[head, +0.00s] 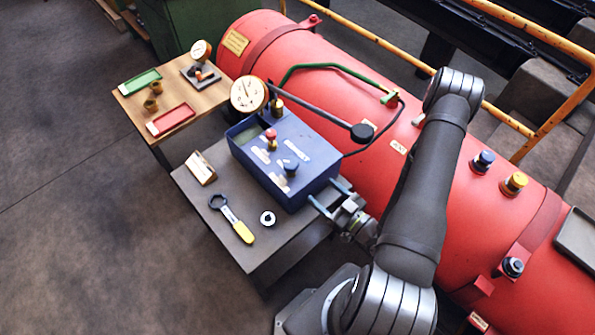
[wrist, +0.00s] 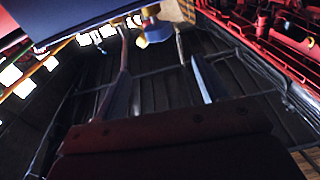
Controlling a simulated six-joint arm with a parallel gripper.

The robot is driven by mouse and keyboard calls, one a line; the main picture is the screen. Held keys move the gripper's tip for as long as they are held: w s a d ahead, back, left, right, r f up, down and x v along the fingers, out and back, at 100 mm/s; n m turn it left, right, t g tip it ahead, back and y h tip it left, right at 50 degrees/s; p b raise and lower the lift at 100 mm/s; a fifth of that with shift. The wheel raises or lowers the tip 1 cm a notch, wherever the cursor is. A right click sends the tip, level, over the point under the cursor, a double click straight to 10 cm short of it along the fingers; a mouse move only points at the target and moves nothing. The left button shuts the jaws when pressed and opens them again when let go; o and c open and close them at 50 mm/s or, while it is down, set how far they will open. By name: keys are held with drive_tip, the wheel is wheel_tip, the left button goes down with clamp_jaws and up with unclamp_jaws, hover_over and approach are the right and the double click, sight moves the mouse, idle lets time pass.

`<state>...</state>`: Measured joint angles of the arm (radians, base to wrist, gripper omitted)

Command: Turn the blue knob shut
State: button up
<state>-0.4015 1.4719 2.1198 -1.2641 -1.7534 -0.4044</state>
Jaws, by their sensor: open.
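A blue knob (head: 290,167) stands on the top of the blue box (head: 270,175), near the box's right front part. A red knob (head: 270,138) stands behind it on the same box. Another blue knob (head: 484,159) stands on the red boiler at the right. My gripper (head: 323,194) is open beside the box's right end, to the right of and below the box's blue knob, apart from it. In the wrist view its two fingers (wrist: 158,46) are spread with nothing held between them. A blurred yellow and blue thing (wrist: 153,30) shows beyond them; I cannot tell what it is.
A grey table (head: 233,232) carries the box, a wrench with a yellow handle (head: 233,218), a ring (head: 267,218) and a small sign (head: 200,168). A pressure gauge (head: 248,94) and a black-ended lever (head: 325,110) stand behind the box. The red boiler (head: 420,170) lies behind.

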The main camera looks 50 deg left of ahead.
sight(286, 161)
drive_tip(key=a, duration=0.5)
drive_tip(key=a+n+g, duration=0.1)
drive_tip(key=a, duration=0.5)
drive_tip(key=a+g, duration=0.1)
drive_tip(key=a, duration=0.4)
drive_tip(key=shift+s+a+f+n+h, duration=0.15)
drive_tip(key=shift+s+a+n+h, duration=0.15)
drive_tip(key=shift+s+n, duration=0.1)
drive_tip(key=c, duration=1)
